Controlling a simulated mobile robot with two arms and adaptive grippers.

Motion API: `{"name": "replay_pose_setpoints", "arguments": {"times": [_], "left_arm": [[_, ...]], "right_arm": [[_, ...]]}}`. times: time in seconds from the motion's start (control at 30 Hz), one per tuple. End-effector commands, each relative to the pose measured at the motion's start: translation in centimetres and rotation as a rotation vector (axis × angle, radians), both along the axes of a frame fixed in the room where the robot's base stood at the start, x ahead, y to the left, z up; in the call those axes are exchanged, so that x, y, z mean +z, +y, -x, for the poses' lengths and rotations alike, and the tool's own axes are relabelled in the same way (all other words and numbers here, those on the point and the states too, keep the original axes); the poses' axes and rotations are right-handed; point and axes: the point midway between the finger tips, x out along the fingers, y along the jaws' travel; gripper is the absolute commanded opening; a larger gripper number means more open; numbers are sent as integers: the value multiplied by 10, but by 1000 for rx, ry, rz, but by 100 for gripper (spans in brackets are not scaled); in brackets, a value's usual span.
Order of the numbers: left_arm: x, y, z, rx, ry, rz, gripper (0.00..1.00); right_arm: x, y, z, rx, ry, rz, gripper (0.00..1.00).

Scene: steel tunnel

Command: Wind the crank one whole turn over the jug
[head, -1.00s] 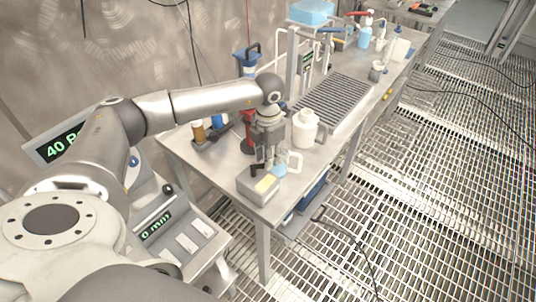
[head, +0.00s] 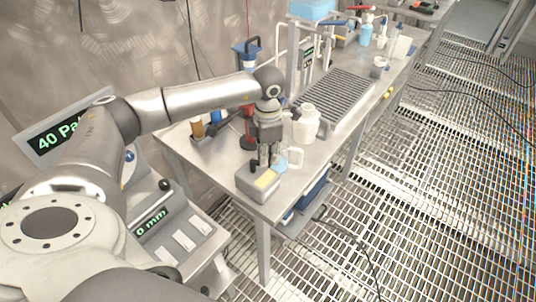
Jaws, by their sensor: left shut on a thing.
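My left gripper (head: 268,162) points down over the near end of the steel bench, its fingers shut on the crank, whose grip is mostly hidden between them. A small black piece (head: 254,166) stands just left of the fingers, above a grey box with a yellow top (head: 258,186); I cannot tell whether it is part of the crank. A clear jug (head: 295,158) with a pale handle and something light blue at its left stands just right of the fingers, partly hidden by them. My right gripper is out of view.
A white bottle (head: 306,126) stands close behind the gripper at the right. A red stand (head: 248,128) and a holder with brown and blue bottles (head: 203,130) are at the left. A slatted drain rack (head: 337,97) lies farther back.

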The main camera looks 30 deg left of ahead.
Motion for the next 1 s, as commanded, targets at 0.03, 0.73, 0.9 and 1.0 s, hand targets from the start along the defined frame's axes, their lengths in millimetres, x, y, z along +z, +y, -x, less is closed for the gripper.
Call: {"name": "replay_pose_setpoints", "arguments": {"times": [0.03,0.73,0.9,1.0], "left_arm": [[1,0,0,0,-1,1,0],[10,0,-1,3,-4,0,39],[41,0,-2,2,-6,1,39],[64,0,-1,2,-6,1,39]], "right_arm": [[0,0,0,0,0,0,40],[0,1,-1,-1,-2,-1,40],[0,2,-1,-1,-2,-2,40],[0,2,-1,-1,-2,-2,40]]}}
